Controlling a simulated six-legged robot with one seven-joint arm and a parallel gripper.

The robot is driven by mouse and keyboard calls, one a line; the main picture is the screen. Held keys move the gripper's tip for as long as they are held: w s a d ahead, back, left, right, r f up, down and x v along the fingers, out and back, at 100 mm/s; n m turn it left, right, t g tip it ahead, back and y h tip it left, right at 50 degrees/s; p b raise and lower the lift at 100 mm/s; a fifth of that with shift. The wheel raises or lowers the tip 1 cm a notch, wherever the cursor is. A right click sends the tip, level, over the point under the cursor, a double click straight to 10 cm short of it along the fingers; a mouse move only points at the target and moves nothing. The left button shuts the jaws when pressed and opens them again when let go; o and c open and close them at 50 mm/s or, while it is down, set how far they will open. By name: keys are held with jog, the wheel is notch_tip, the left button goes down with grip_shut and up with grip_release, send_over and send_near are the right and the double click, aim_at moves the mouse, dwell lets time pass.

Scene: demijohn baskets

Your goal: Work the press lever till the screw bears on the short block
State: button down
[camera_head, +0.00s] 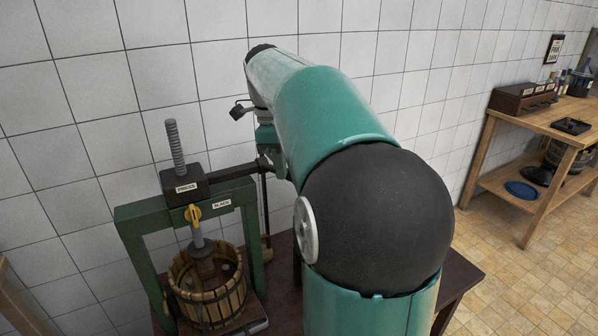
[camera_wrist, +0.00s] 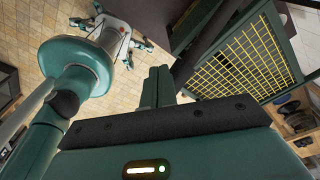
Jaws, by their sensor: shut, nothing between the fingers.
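The press (camera_head: 128,222) has a green frame and a black head marked PRESS (camera_head: 186,189). Its grey threaded screw (camera_head: 175,148) stands upright through the head, with a yellow catch (camera_head: 193,212) below. The dark press lever (camera_head: 232,171) runs right from the head to behind my arm. A brown wooden block (camera_head: 206,270) sits under the screw, inside the slatted basket (camera_head: 208,305); I cannot tell if they touch. My gripper (camera_wrist: 158,84) is shut and empty, beside a dark bar (camera_wrist: 197,50) that may be the lever. In the head view my arm's end is near the lever's outer end.
The press stands on a dark table (camera_head: 455,283) by a white tiled wall. A wooden bench (camera_head: 520,120) with a dark drawer box (camera_head: 523,97) and a blue dish (camera_head: 522,189) is at right. A yellow mesh panel (camera_wrist: 252,60) shows in the wrist view. Tiled floor is clear between.

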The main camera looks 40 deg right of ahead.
notch_tip(320, 180, up, 13)
jog(key=w, duration=0.1)
jog(key=shift+a, duration=0.35)
jog(key=c, duration=2.2)
grip_release()
jog(key=shift+f, duration=0.1)
jog(key=c, duration=1.4)
grip_release()
jog(key=shift+n, duration=0.3)
jog(key=shift+c, duration=0.2)
jog(key=o, duration=0.3)
jog(key=shift+s+d+n, duration=0.15)
jog(key=shift+n, duration=0.35)
jog(key=s+d+n+t+y, duration=0.1)
jog(key=s+d+n, duration=0.15)
jog(key=n, duration=0.95)
jog(key=s+d+n+t+y, duration=0.1)
jog(key=s+d+n, duration=0.15)
jog(key=n, duration=0.85)
jog(key=f, duration=0.4)
jog(key=a+f, duration=0.1)
jog(key=f, duration=0.4)
jog(key=w+a+f, duration=0.1)
jog(key=f, duration=0.4)
jog(key=shift+a, duration=0.2)
